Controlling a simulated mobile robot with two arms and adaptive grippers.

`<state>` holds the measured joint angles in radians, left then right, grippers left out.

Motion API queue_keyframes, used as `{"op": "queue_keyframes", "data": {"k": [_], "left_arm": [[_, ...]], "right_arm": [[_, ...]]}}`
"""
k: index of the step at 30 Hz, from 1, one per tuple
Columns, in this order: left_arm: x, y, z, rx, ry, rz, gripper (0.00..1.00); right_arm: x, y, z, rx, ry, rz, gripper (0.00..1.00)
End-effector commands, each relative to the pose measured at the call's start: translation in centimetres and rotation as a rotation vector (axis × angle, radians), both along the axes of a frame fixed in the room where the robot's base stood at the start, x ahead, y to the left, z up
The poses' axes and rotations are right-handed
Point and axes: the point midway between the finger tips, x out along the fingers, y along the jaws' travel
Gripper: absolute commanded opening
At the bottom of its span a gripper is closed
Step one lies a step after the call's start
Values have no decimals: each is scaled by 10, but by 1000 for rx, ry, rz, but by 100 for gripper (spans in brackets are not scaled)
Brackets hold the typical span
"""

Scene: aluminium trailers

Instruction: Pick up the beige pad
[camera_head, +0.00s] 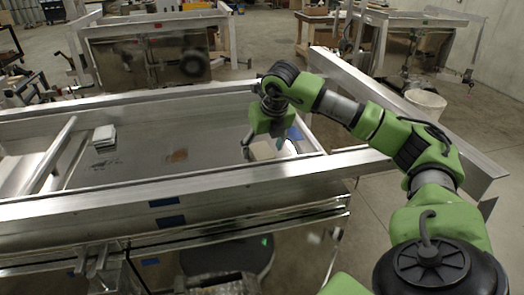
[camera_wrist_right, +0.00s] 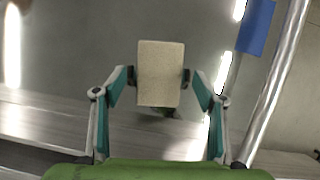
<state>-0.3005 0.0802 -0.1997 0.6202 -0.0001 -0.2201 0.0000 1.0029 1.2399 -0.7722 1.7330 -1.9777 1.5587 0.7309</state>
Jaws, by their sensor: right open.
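The beige pad (camera_head: 263,151) is a small rectangular block at the right end of the trailer bed, partly hidden by my right gripper in the head view. In the right wrist view the pad (camera_wrist_right: 160,72) is upright in the picture, in the middle between the fingers. My right gripper (camera_wrist_right: 159,78) is open, with one finger at each side of the pad. The fingertips look close to its sides; I cannot tell whether they touch. My left gripper is not in view.
The aluminium trailer (camera_head: 150,192) has raised side rails around its bed. A whitish stack (camera_head: 104,136) lies at the left of the bed, and a brown patch (camera_head: 177,156) marks its middle. Blue tape (camera_wrist_right: 256,27) is near the pad. A white bucket (camera_head: 426,103) stands behind my arm.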

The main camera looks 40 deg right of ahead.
Motion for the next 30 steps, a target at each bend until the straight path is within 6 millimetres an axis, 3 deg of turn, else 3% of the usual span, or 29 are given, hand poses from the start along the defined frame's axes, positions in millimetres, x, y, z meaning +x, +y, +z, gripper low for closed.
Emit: {"op": "queue_keyframes", "data": {"k": [4,30], "left_arm": [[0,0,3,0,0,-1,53],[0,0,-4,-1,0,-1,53]], "right_arm": [[3,-1,-8,0,0,1,65],[2,-1,-13,0,0,1,65]]}}
